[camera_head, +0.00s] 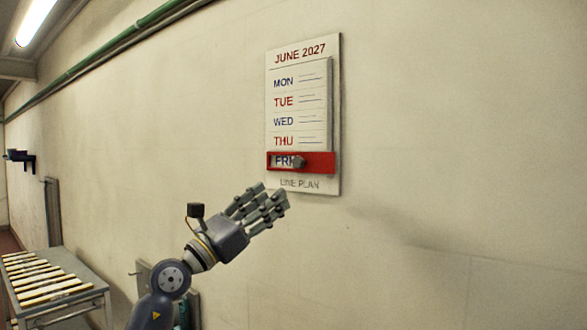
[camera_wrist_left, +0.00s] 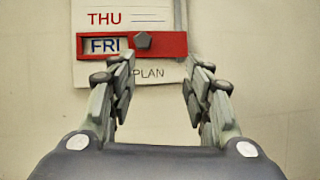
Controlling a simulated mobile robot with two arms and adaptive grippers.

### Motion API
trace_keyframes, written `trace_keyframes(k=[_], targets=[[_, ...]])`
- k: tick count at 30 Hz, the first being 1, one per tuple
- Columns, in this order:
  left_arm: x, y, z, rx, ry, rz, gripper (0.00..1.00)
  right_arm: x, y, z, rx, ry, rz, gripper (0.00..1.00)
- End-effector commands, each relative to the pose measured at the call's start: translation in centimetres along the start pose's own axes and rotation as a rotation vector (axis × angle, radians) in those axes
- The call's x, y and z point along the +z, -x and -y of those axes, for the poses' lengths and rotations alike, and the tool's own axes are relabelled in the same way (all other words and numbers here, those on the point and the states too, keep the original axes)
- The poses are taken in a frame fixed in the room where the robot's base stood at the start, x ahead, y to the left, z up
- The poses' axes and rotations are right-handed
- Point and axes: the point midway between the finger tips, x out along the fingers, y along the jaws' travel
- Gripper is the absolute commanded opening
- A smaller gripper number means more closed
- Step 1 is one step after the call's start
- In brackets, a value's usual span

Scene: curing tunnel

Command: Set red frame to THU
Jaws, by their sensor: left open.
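The red frame (camera_head: 323,162) sits around the FRI row, at the bottom of the day list on the wall calendar (camera_head: 304,188). It has a dark grey knob (camera_head: 299,162) near its middle. The THU row (camera_head: 284,141) is directly above it. In the left wrist view the red frame (camera_wrist_left: 168,44) shows FRI in its window, and the knob (camera_wrist_left: 143,40) lies between the fingertips in the picture. My left gripper (camera_head: 272,200) is open and empty, just below and left of the frame; in the wrist view its fingers (camera_wrist_left: 154,76) appear clear of the knob. My right gripper is not in view.
The calendar hangs on a bare beige wall (camera_head: 440,140) with free room around it. A roller conveyor (camera_head: 50,285) stands at the lower left. A small dark shelf (camera_head: 20,158) is on the wall at far left, and a green pipe (camera_head: 110,48) runs above.

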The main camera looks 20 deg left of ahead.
Motion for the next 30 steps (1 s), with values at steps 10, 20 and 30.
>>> trace_keyframes(k=[10, 20, 30], targets=[[2.1, -1.8, -2.8, 0.016, -0.243, -0.128, 0.46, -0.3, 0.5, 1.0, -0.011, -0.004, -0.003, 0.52], [1.6, -7.5, -2.9, 0.015, -0.237, -0.127, 0.46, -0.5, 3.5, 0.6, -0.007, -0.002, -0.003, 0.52], [0.9, -11.3, -3.0, 0.015, -0.239, -0.126, 0.46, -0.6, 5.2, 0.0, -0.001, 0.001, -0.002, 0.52]])
